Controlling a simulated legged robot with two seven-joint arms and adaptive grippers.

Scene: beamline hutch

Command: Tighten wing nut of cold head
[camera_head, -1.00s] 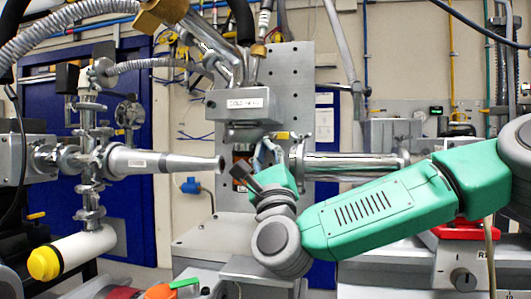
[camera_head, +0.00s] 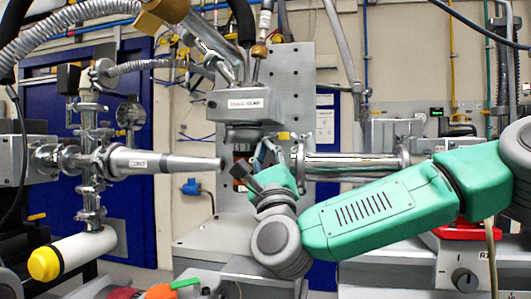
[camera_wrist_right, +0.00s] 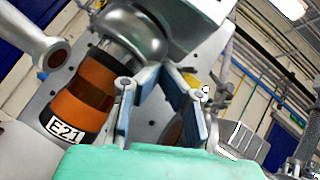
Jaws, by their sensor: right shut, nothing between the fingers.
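The cold head (camera_head: 232,104) is a grey block with a name label, hanging in front of a grey perforated plate in the head view. My right gripper (camera_head: 262,150) is just below and right of it, beside the steel tube's flange. In the wrist view my right gripper's blue-padded fingers (camera_wrist_right: 163,70) meet at their tips, shut and empty, close to the underside of a metal housing (camera_wrist_right: 130,30). A small yellow part (camera_wrist_right: 219,90) shows behind the right finger; I cannot tell whether it is the wing nut. My left gripper is out of view.
An orange cylinder labelled E21 (camera_wrist_right: 80,105) stands close left of the fingers. A tapered steel nozzle (camera_head: 165,161) points in from the left. A shiny horizontal tube (camera_head: 350,165) runs behind my right forearm. Hoses (camera_head: 75,30) hang above.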

